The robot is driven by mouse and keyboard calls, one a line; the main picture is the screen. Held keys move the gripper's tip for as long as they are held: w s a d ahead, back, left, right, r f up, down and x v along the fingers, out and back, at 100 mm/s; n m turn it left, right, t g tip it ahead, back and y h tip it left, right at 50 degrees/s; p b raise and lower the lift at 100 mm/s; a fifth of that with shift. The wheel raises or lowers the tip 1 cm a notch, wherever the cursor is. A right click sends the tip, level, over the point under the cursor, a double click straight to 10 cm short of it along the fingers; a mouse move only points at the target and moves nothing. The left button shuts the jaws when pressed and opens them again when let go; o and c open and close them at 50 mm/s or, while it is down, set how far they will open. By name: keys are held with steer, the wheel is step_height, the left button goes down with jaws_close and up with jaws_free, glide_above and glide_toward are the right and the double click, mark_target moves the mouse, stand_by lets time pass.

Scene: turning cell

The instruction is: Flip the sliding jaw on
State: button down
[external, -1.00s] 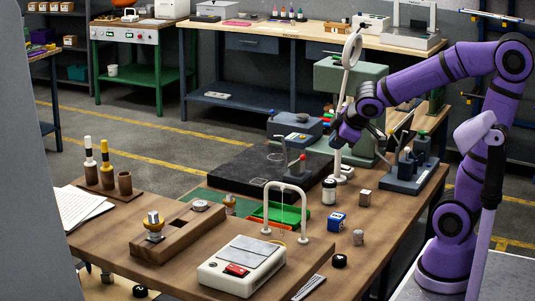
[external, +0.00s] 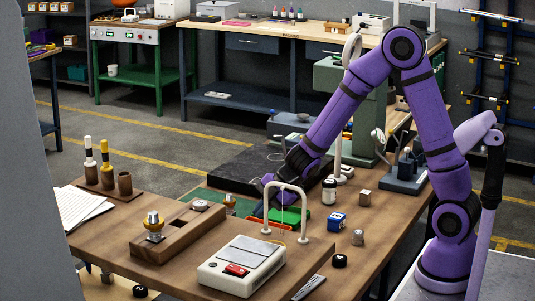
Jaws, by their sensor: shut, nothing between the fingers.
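I cannot tell for certain which part is the sliding jaw. A white box (external: 243,262) with a grey top plate stands at the front of the wooden bench, with a red switch (external: 237,270) on its front. Whether the switch is on is too small to tell. A wooden block (external: 176,238) with a dark slot lies left of the box. My gripper (external: 267,184) is shut and empty, pointing down-left beyond the white arch and behind the box. Its fingertips are small and partly unclear. The arm hides part of the black plate's right side.
A white arch (external: 303,212) rises between the box and my gripper. A black plate (external: 235,168) is behind.

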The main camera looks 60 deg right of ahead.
steer(key=shift+n+g+y, duration=0.7)
steer(key=shift+n+y, duration=0.2)
steer(key=a+f, duration=0.1)
steer(key=f, duration=0.1)
steer(key=a+f, duration=0.2)
steer(key=shift+s+a, duration=0.1)
steer(key=shift+s, duration=0.05)
steer(key=x, duration=0.9)
steer(key=shift+f, duration=0.1)
steer(key=w, duration=0.3)
steer(key=shift+a, duration=0.4)
steer(key=shift+w+a, duration=0.2)
steer(key=shift+w, duration=0.45)
steer(key=shift+w, duration=0.1)
